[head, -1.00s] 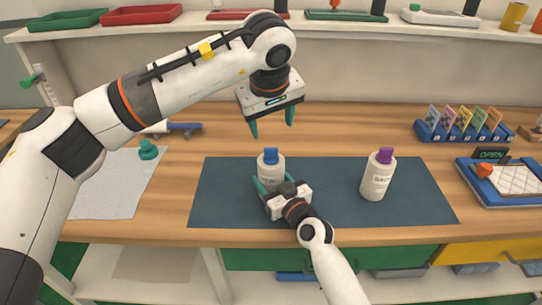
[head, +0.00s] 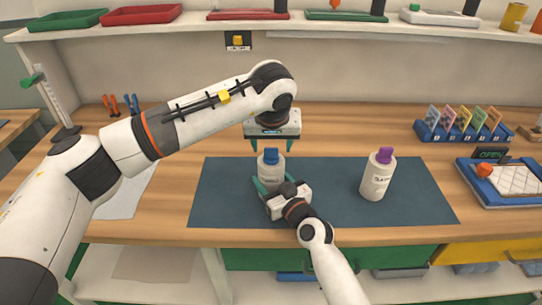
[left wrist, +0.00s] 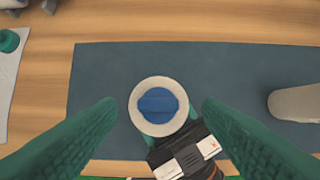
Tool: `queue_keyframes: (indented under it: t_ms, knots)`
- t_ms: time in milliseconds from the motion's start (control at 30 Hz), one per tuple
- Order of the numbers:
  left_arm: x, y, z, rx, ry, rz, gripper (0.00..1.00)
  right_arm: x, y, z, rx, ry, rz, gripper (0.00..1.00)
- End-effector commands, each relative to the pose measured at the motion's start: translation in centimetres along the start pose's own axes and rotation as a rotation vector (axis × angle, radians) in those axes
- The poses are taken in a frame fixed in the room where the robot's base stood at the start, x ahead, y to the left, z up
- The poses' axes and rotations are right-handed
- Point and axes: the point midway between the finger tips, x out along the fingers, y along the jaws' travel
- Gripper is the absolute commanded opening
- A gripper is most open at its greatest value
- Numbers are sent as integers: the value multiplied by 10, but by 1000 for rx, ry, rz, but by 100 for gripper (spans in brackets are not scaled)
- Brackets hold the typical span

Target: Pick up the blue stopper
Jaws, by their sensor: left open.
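The blue stopper (head: 271,155) sits in the top of a white bottle (head: 270,174) that stands upright on the dark blue mat (head: 325,205). My left gripper (head: 271,146) is open and points down just above the stopper. In the left wrist view the blue stopper (left wrist: 158,103) lies between the two green fingers, with a gap on each side. My right gripper (head: 272,188) has its fingers around the body of this bottle, from the front; their contact is partly hidden. A second white bottle (head: 376,178) with a purple stopper (head: 386,155) stands to the right on the mat.
A card rack (head: 460,131) and a blue-framed tray (head: 505,184) are at the right. A grey sheet (head: 120,195) lies at the left, partly behind my left arm. A shelf with trays (head: 248,15) runs along the back. The mat between the bottles is clear.

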Motion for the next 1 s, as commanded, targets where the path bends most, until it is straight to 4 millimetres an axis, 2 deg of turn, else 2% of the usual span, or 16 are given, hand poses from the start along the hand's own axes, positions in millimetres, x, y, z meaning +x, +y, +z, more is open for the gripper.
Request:
queue_keyframes:
  t_ms: [33, 200, 500, 667, 800, 1000]
  knots:
    - [10, 1, -1, -3, 5, 0, 61, 0, 0, 0, -1, 0, 0, 28]
    - [31, 1, 0, -2, 2, -1, 61, 0, 0, 0, -1, 0, 0, 28]
    - [38, 2, 0, -2, 1, 0, 61, 0, 0, 0, -1, -1, 1, 28]
    - [39, 3, 0, -3, 2, 1, 38, 0, 1, 1, -1, -2, 2, 28]
    - [40, 2, -1, -2, 4, 1, 14, 0, 2, 1, -1, -3, 3, 28]
    - [40, 2, -3, -1, 8, 1, 13, 0, 2, 1, -1, -3, 3, 28]
